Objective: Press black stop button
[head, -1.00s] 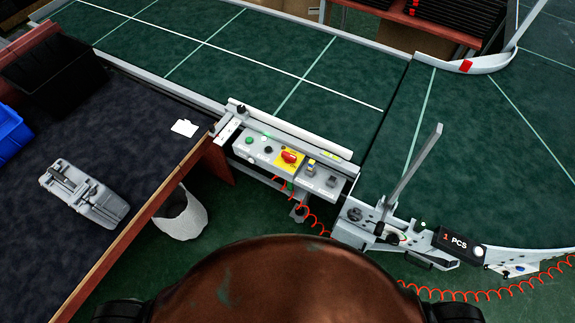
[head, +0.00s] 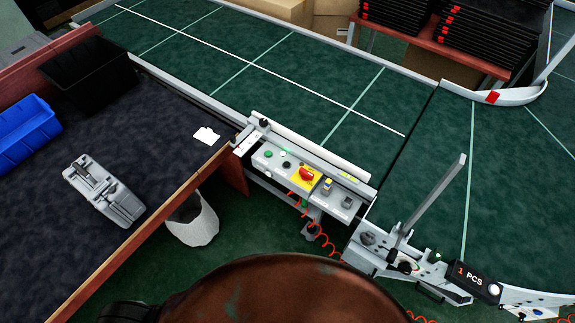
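The control box (head: 318,187) is a light grey panel fixed to the near side of the green conveyor, at the middle of the head view. A small black button (head: 286,165) sits on its left part.
The green conveyor (head: 300,80) runs behind the box. A dark table (head: 60,220) on the left holds a grey case (head: 103,190), a blue bin (head: 22,128) and a black bin (head: 88,72). A white bin (head: 194,222) stands on the floor. A red coiled cable (head: 320,235) hangs below the box.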

